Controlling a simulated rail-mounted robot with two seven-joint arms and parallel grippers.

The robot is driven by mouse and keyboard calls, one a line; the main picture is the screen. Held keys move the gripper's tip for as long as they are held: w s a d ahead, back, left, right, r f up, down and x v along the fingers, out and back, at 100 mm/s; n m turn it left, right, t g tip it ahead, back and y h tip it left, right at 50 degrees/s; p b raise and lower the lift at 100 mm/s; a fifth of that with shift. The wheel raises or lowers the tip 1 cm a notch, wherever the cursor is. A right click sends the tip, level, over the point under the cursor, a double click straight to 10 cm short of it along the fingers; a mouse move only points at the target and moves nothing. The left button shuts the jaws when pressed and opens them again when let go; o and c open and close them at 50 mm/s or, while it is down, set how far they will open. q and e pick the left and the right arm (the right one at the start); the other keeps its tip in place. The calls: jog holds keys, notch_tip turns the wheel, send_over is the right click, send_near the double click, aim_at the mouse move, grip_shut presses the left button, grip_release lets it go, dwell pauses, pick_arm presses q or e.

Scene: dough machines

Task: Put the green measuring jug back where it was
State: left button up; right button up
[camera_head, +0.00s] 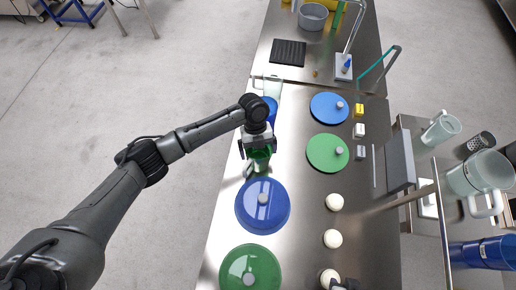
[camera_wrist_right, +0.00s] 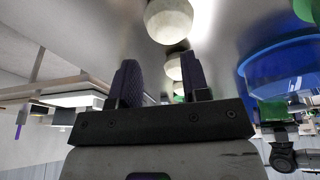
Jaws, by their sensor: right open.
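The green measuring jug (camera_head: 262,163) stands on or just above the steel table, near its left edge, partly hidden by my left gripper. My left gripper (camera_head: 258,150) points down over it, with a finger on either side of the green; whether the fingers press on it I cannot tell. In the right wrist view, the green jug (camera_wrist_right: 272,111) shows at the right, at my left gripper. My right gripper (camera_wrist_right: 161,82) is open and empty, near the dough balls; in the head view only its tip shows at the bottom edge.
A blue jug (camera_head: 270,110) stands just behind. Dough balls (camera_head: 333,239) line the table's right part. Clear jugs (camera_head: 441,128) stand on the side shelf.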

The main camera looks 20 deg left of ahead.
pick_arm(q)
jog(key=shift+r, duration=0.1)
pick_arm(e)
jog(key=shift+d, duration=0.1)
pick_arm(q)
jog(key=v, duration=1.2)
pick_arm(e)
jog(key=shift+f, duration=0.2)
